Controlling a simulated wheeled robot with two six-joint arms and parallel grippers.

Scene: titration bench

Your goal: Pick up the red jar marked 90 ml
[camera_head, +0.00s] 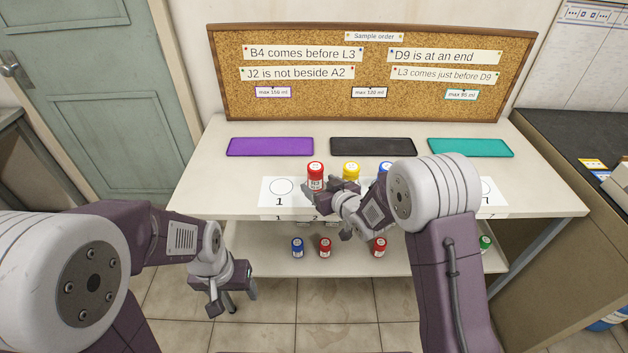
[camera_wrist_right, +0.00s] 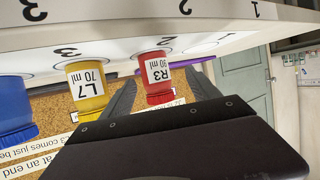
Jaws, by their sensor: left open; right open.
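The red jar (camera_head: 315,176) stands upright on the bench's upper shelf, right of the circle marked 1. In the right wrist view the red jar (camera_wrist_right: 157,73) appears upside down, its label reading R3, 90 ml. My right gripper (camera_head: 335,189) is close by it in the head view. In the wrist view the open jaws of my right gripper (camera_wrist_right: 160,88) lie on either side of the jar, and I see no contact. My left gripper (camera_head: 228,292) is open and empty, low in front of the bench at left.
A yellow jar (camera_head: 351,171) marked L7, 70 ml, and a blue jar (camera_head: 384,167) stand right of the red one. Purple (camera_head: 270,147), black (camera_head: 373,147) and teal (camera_head: 470,147) mats lie behind. Blue (camera_head: 297,246), red (camera_head: 325,247) and green (camera_head: 485,243) jars stand on the lower shelf.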

